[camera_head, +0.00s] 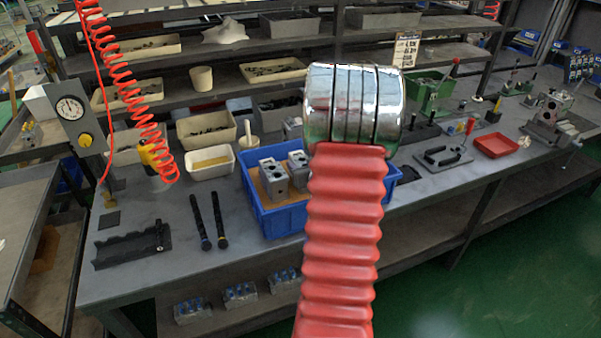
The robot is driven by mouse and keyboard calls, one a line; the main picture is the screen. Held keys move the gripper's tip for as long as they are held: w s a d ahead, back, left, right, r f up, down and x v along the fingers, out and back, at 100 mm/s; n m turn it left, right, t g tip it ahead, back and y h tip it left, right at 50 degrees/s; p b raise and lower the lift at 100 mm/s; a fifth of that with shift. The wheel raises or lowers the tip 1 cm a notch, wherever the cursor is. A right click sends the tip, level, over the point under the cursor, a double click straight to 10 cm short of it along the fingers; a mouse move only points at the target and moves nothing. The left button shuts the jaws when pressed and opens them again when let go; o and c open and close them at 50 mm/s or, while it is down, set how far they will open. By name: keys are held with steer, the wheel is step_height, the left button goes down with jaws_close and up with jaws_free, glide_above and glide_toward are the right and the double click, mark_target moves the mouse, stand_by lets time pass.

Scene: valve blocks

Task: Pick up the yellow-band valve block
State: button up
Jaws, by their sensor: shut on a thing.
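Grey metal valve blocks stand in a blue crate (284,224) on the workbench: one block (272,181) at the left, and another block (297,168) beside it, partly hidden. I cannot make out a yellow band on either block. My red ribbed arm, with its shiny metal end, rises in front of the crate and hides its right part. My gripper's fingers do not show, and neither does anything held in them.
Two black-handled tools (209,222) and a dark notched rack (132,246) lie left of the crate. Cream bins (210,163) stand behind it. A red tray (496,145) and a black clamp (443,157) are at the right. Coiled red hose (130,85) hangs at the left.

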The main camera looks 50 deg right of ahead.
jaws_close()
steer(key=shift+w+r, duration=0.1)
steer(key=shift+r, duration=0.05)
stand_by(0.4)
steer(key=shift+r, duration=0.45)
step_height(320, 180, up, 9)
stand_by(0.4)
steer(key=shift+r, duration=0.1)
stand_by(0.4)
